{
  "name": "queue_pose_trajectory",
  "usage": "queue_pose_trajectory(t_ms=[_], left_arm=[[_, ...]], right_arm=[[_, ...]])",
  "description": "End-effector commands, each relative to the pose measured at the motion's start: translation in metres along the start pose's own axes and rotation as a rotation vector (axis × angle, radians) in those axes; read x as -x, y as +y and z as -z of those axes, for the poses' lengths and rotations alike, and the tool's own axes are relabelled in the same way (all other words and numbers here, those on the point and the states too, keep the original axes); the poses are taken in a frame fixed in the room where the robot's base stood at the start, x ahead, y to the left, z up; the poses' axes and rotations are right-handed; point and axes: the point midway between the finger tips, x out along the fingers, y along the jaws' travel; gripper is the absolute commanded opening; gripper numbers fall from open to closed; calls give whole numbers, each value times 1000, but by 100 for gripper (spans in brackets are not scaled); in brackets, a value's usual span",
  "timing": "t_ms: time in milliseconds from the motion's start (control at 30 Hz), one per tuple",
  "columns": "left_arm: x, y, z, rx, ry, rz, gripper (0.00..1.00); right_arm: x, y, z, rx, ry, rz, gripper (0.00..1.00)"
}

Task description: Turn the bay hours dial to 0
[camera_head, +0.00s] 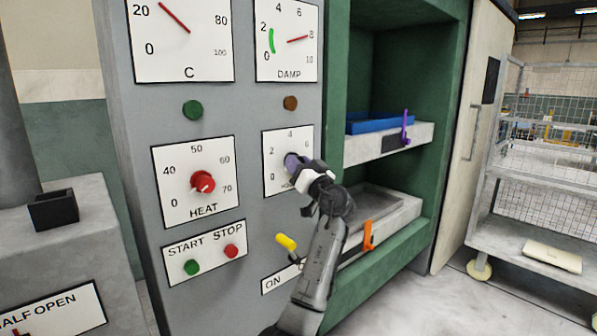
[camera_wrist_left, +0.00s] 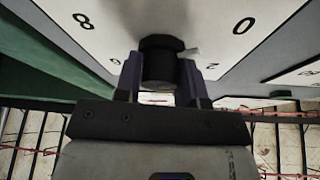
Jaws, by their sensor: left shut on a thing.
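The bay hours dial is a white plate (camera_head: 276,147) on the grey panel, below a brown button; its lower caption is partly hidden by my gripper. My left gripper (camera_head: 296,165) reaches it from below right. In the left wrist view, its two purple fingers (camera_wrist_left: 160,82) are shut on the dial's dark knob (camera_wrist_left: 159,58), one on each side. A small pale pointer (camera_wrist_left: 190,52) sticks out to the right of the knob, on the side of the 0 and 2. The exact mark it points to is unclear. My right gripper is not in view.
A red heat knob (camera_head: 203,182) is left of the dial, with start and stop buttons (camera_head: 231,251) below. A yellow-handled lever (camera_head: 286,242) is close beside my left arm. Green shelves with a blue tray (camera_head: 378,124) and an orange handle (camera_head: 369,236) are to the right.

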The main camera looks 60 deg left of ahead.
Motion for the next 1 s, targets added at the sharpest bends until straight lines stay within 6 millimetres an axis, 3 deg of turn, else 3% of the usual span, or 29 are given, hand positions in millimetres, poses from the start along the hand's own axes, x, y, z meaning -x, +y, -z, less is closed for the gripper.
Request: queue_pose_trajectory(t_ms=[600,633,867,1000], left_arm=[[0,0,0,31,-1,13,13],[0,0,0,31,-1,13,40],[0,0,0,30,-1,13,62],[0,0,0,30,-1,12,62]], right_arm=[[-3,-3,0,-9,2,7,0],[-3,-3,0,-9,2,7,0],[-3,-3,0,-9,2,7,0],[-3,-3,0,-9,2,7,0]])
